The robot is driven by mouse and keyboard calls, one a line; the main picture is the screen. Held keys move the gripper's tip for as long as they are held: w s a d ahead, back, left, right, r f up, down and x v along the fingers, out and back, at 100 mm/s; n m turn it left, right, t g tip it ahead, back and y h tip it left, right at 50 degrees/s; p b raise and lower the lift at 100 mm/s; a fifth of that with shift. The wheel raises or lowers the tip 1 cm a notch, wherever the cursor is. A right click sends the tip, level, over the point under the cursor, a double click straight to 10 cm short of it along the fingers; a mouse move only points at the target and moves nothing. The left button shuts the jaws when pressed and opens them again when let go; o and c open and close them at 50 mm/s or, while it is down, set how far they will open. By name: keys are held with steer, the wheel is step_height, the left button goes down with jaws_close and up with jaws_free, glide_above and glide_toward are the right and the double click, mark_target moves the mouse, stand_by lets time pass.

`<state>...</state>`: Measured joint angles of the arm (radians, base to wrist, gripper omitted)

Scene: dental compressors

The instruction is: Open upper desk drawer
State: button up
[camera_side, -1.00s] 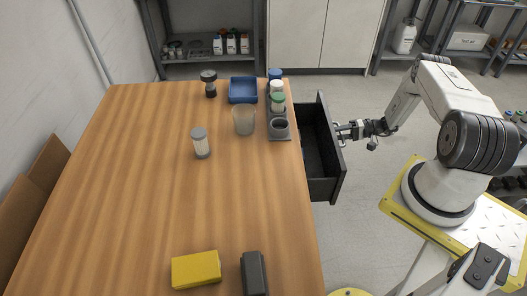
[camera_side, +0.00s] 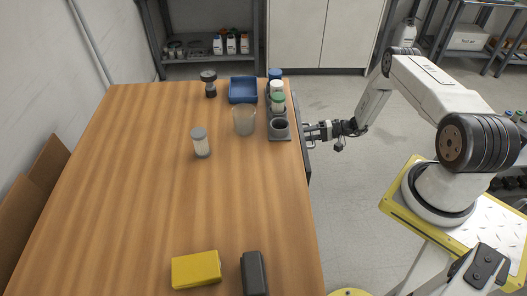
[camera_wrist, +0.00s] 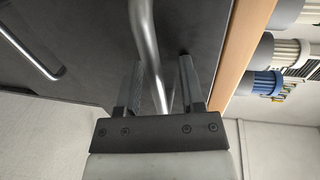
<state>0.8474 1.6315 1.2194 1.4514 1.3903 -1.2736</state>
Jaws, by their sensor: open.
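The upper desk drawer (camera_side: 307,160) is shut or nearly so; only its dark front shows along the desk's right edge in the side view. My gripper (camera_side: 308,130) is at this front, near the desk edge. In the wrist view the dark drawer front (camera_wrist: 90,50) fills the upper left. A metal bar handle (camera_wrist: 146,40) runs down between the two fingers of my gripper (camera_wrist: 160,85). The fingers are open, one on each side of the bar. Whether either touches the bar cannot be told.
A second bar handle (camera_wrist: 28,45) shows at the left in the wrist view. The wooden desktop (camera_side: 150,200) holds a holder with bottles (camera_side: 279,136), a cup (camera_side: 244,121), a blue tray (camera_side: 243,89) and a yellow box (camera_side: 196,269).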

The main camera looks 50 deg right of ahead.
steer(key=s+d+r, duration=0.2)
steer(key=s+d, duration=0.1)
step_height(320, 180, up, 28)
steer(key=shift+s, duration=0.15)
stand_by(1.9)
steer(key=s+a+f+n+g+h, duration=0.1)
steer(key=s+a+n+g+h, duration=0.3)
steer(key=a, duration=0.7)
steer(key=s+a+f+n+g+h, duration=0.1)
steer(key=s+a+n+g+h, duration=0.3)
steer(key=a, duration=0.7)
steer(key=s+g+h, duration=0.1)
steer(key=h, duration=0.1)
steer(key=shift+s+a+f+h, duration=0.3)
steer(key=shift+s, duration=0.05)
steer(key=shift+s+a+r+n+t, duration=0.1)
steer(key=shift+a+r+n+t, duration=0.2)
steer(key=shift+a+n, duration=0.3)
